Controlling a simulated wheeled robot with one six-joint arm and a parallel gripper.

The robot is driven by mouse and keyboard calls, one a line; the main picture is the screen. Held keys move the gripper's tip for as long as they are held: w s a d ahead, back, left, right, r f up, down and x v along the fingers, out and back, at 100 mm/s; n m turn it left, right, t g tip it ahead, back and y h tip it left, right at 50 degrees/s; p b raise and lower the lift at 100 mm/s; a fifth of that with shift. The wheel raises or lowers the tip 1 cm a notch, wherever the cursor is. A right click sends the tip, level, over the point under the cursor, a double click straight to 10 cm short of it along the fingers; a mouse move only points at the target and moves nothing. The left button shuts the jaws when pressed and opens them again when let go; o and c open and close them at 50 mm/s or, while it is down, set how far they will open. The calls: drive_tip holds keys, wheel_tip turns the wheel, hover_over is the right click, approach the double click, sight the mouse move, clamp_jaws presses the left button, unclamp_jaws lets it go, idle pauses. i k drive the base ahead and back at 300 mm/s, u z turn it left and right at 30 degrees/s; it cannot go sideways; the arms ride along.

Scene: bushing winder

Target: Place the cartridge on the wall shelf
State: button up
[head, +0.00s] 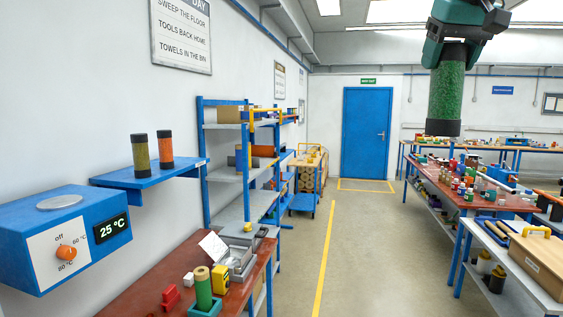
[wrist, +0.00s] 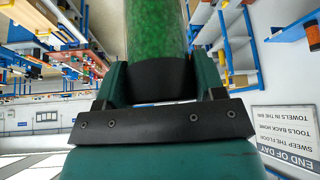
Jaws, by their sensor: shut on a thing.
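My gripper (head: 460,32) is at the upper right of the head view, shut on a clear cartridge of green granules with dark end caps (head: 446,95). The cartridge hangs upright in the air, well to the right of the shelf. In the wrist view the green cartridge (wrist: 157,35) stands between the jaws (wrist: 160,80), its far end cut off by the frame. The blue wall shelf (head: 135,182) is on the left wall in the head view. An olive cartridge (head: 141,154) and an orange cartridge (head: 166,150) stand upright on it, with bare shelf to their right.
A blue heater box with an orange knob (head: 68,252) is on the wall before the shelf. Below is a red-brown bench (head: 150,280) with a green roll and boxes. A blue rack (head: 225,172) stands beyond. A cluttered table (head: 470,200) is at right. The middle floor is clear.

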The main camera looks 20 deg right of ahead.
sight(188, 161)
drive_tip(key=z, duration=0.15)
drive_tip(key=k, duration=0.35)
drive_tip(key=z, duration=0.75)
drive_tip(key=i, duration=1.65)
drive_tip(key=u, duration=0.4)
drive_tip(key=i, duration=1.6)
drive_tip(key=u, duration=1.8)
drive_tip(key=i, duration=0.95)
drive_tip(key=u, duration=0.1)
